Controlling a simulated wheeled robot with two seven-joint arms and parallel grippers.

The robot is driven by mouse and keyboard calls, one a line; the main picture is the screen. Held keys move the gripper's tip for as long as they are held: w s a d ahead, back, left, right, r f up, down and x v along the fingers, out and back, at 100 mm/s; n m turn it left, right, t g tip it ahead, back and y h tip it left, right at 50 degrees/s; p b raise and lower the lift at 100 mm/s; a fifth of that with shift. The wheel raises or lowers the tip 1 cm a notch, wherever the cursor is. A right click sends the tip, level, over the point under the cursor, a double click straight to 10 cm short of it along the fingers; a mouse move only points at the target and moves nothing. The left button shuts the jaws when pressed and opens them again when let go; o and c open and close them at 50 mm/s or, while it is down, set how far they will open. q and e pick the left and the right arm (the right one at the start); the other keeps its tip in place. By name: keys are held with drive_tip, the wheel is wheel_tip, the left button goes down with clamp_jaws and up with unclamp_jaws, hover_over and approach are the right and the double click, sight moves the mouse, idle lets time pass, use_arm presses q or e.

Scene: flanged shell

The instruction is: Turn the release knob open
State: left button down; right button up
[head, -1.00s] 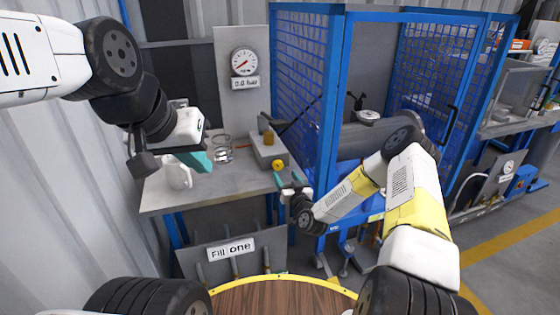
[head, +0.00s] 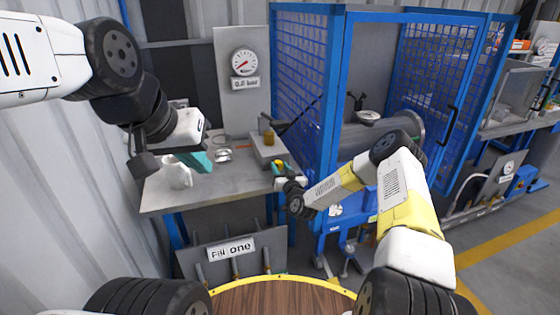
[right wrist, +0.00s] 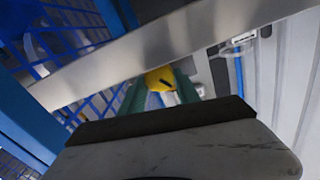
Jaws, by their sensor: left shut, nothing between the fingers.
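The yellow release knob (right wrist: 160,79) shows in the right wrist view, with a dark mark on its face. In the head view the knob (head: 279,163) sits at the front of a grey block (head: 268,147) on the bench. My right gripper (head: 281,171) is at the knob, its teal fingers one on each side of it. The fingers (right wrist: 160,90) look spread in the right wrist view; I cannot tell whether they touch the knob. My left gripper (head: 196,161) is shut and empty above the left part of the bench, near a white jug (head: 178,175).
A round gauge (head: 244,62) with a display plate hangs on the panel behind the bench (head: 225,187). A clear glass item (head: 222,154) stands behind my left gripper. A blue mesh cage (head: 340,100) rises close to the right of the knob.

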clamp_jaws()
drive_tip(key=n, duration=0.5)
drive_tip(key=shift+a, duration=0.2)
drive_tip(key=n, duration=0.5)
drive_tip(key=shift+n, duration=0.4)
drive_tip(key=shift+f, duration=0.1)
drive_tip(key=o, duration=0.8)
unclamp_jaws()
drive_tip(key=shift+s, duration=0.1)
